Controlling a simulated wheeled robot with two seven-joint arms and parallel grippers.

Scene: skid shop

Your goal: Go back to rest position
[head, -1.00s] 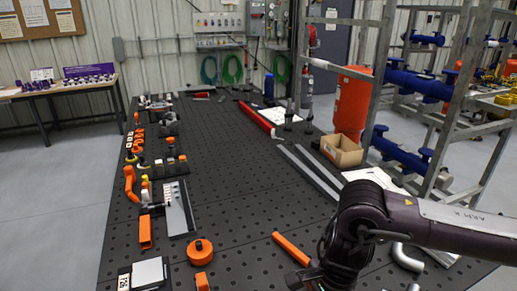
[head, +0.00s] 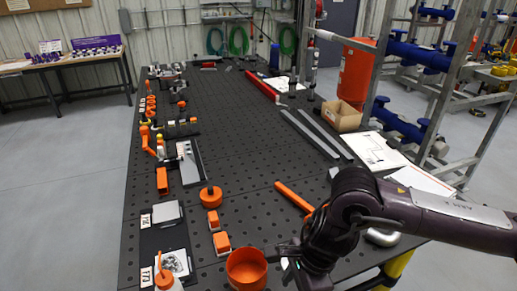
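My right arm comes in from the right and bends down over the near right part of the black perforated table (head: 240,130). Its gripper (head: 287,262) is at the bottom, just right of an orange cup (head: 247,268). The gripper is dark and partly hidden by the wrist, so I cannot tell its finger opening or whether it touches the cup. My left arm and gripper are not in view.
An orange bar (head: 293,196) lies left of my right arm. Orange parts and tools line the table's left side. A cardboard box (head: 341,116) and papers (head: 374,150) are on the right. A metal rack (head: 470,100) stands beyond. The table's middle is clear.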

